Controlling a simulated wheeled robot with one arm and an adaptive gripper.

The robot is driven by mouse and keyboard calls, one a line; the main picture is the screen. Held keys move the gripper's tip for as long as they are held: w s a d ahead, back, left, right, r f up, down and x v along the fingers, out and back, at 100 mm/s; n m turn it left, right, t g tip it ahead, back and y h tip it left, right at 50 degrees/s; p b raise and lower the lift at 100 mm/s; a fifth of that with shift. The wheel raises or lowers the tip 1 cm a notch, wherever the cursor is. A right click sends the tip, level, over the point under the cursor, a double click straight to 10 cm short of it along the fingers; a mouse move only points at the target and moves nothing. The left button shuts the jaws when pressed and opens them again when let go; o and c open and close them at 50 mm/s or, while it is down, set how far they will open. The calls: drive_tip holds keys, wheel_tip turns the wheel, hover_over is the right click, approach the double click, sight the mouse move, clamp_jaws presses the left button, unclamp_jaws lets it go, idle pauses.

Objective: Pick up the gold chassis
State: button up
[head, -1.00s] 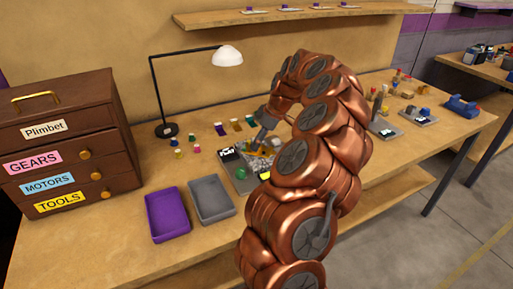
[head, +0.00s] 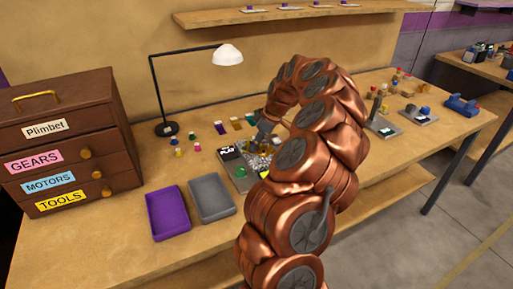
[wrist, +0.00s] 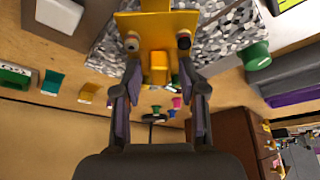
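The gold chassis (wrist: 157,24) is at the top of the wrist view, a flat gold plate with a gold block at its near end and dark round parts at its sides. It lies over a grey speckled surface. My gripper (wrist: 159,72) is open, its two fingers pointing at the chassis, with gaps on both sides of the near block. I cannot tell whether the fingertips touch the plate. In the head view my gripper (head: 264,130) is over the speckled bed (head: 257,163), and my arm hides part of the area.
A green knob (wrist: 257,55) stands beside the speckled surface. Purple (head: 168,232) and grey (head: 228,209) trays lie in front. Small coloured parts lie behind, near the lamp (head: 228,56). A drawer cabinet (head: 70,150) stands left. The bench's front left is clear.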

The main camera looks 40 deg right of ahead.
drive_tip(key=shift+f, duration=0.15)
clamp_jaws()
drive_tip(key=shift+a, duration=0.1)
